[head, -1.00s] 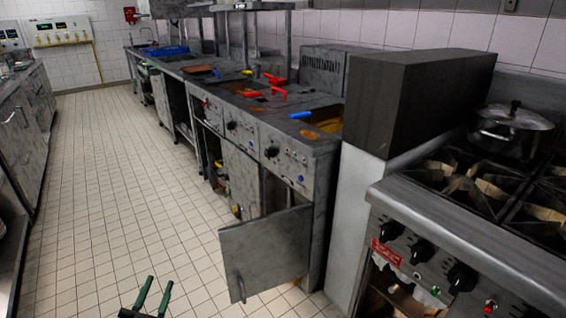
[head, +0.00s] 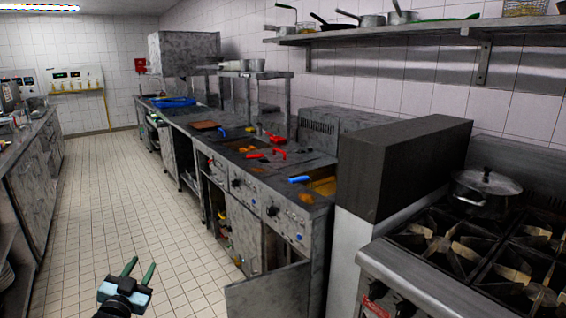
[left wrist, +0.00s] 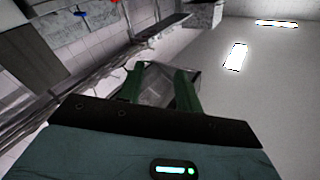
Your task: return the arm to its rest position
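My left gripper (head: 141,265) shows low in the head view, over the tiled floor. Its two green fingers stand apart with nothing between them. In the left wrist view the two fingers of this gripper (left wrist: 159,75) are also apart and empty. That view looks steeply tilted, with the ceiling lights on its right side. Most of the left arm is out of the head view. My right gripper is in neither view.
A stove (head: 400,286) with a lidded pot (head: 484,192) stands at right. A row of fryers runs along the right wall, and a cabinet door (head: 268,292) hangs open low in front. A shelf (head: 400,34) holds pans. The floor (head: 120,210) is clear.

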